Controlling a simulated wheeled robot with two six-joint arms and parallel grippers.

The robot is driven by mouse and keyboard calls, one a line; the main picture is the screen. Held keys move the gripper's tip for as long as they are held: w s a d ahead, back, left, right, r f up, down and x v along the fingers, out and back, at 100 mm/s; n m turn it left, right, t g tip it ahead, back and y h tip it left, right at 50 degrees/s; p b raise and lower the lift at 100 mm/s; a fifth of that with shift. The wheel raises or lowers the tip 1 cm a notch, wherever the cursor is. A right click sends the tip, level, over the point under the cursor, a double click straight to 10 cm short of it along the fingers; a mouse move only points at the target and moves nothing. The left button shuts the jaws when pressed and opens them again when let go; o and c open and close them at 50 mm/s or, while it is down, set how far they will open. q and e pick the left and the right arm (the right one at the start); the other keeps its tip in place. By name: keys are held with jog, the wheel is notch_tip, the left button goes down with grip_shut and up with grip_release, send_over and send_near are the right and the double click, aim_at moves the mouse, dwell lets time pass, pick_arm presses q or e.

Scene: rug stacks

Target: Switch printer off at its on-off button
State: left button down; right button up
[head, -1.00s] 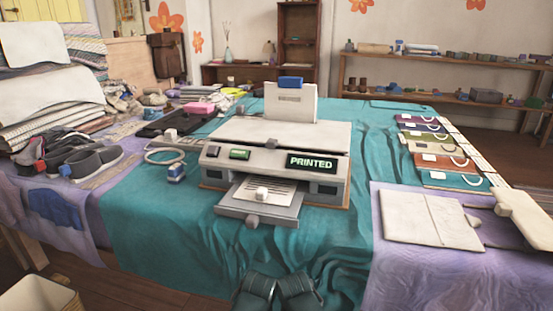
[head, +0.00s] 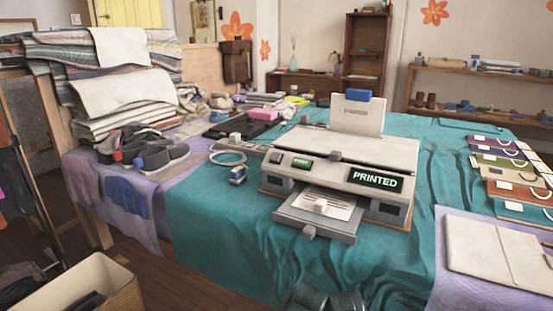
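The printer (head: 350,152) stands on the teal cloth, right of the picture's middle. Its dark display (head: 375,180) reads PRINTED. A small green-lit panel or button (head: 303,163) sits on the left of its front face, with a small dark button (head: 281,160) left of it. Their labels are too small to read, so I cannot tell which is the on-off button. A printed sheet (head: 339,199) lies on the front output tray (head: 301,214), with a small white block on it. An upright paper feed (head: 357,117) stands behind.
The teal cloth (head: 230,255) has free room in front of the printer. A white cable coil (head: 228,158) and small blue-and-white item (head: 237,176) lie left. An open bin (head: 85,285) stands on the floor.

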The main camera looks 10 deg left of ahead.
jog(key=shift+c, duration=0.2)
grip_shut()
dwell(1.5)
